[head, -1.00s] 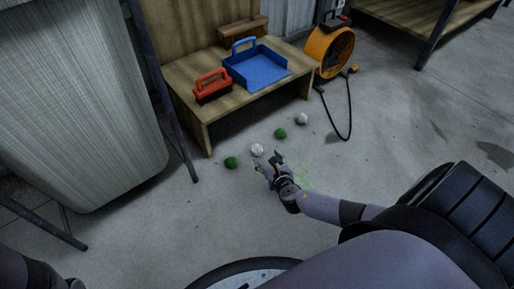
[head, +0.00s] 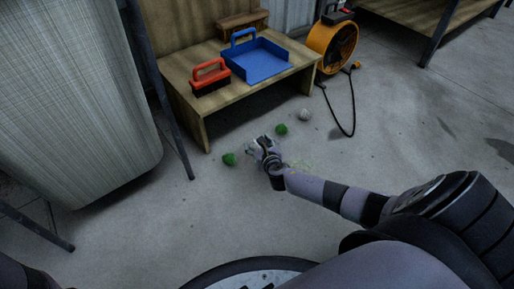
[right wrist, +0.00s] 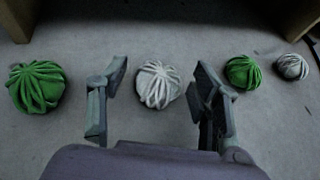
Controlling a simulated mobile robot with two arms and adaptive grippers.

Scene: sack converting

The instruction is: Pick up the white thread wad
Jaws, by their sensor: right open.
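A white thread wad (right wrist: 158,86) of ribbed strands lies on the concrete floor, centred between the fingers of my right gripper (right wrist: 161,72) in the right wrist view. The gripper is open, with a gap on both sides of the wad. In the head view my right gripper (head: 262,146) is low over the floor in front of the wooden bench and mostly hides this wad. A second whitish wad (right wrist: 291,66), greyer with darker strands, lies farther right; it also shows in the head view (head: 305,115). My left gripper is not in view.
Green wads lie on either side, one left (right wrist: 37,87) and one right (right wrist: 243,72). An orange fan (head: 333,45) with a trailing cable stands right. A metal leg stands left.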

